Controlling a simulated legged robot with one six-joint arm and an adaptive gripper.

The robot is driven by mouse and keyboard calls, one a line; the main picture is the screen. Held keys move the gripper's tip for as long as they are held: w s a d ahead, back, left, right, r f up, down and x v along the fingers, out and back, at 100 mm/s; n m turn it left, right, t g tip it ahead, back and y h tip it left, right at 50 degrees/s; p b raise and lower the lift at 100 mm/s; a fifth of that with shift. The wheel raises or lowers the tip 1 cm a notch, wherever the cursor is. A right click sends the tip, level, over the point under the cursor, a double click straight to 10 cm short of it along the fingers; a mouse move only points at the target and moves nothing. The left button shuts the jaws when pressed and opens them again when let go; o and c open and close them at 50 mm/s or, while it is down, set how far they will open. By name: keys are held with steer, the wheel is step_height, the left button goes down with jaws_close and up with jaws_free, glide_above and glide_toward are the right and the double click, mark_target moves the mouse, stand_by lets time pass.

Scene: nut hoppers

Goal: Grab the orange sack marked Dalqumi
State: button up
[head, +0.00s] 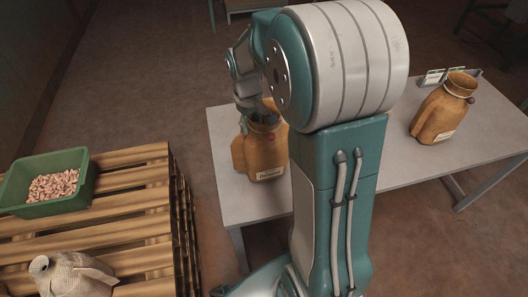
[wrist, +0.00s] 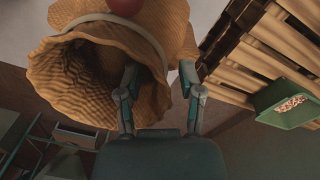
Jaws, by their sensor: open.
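An orange-brown sack (head: 262,158) with an open mouth and a pale label stands on the grey table, partly hidden behind my arm. Its label is too small to read surely. My gripper (head: 256,115) is at its mouth from above. In the wrist view the sack (wrist: 95,75) fills the upper left, with a pale band and a red round piece at its neck. My gripper (wrist: 159,75) is open there; its left finger overlaps the mouth and its right finger is outside the rim, with sack cloth between them. A second, similar orange sack (head: 436,115) stands at the table's right.
The grey table (head: 395,160) has clear room between the two sacks. A wooden pallet (head: 125,232) at left bears a green bin (head: 25,199) of nuts and a pale sack (head: 80,278).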

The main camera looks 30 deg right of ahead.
jaws_close()
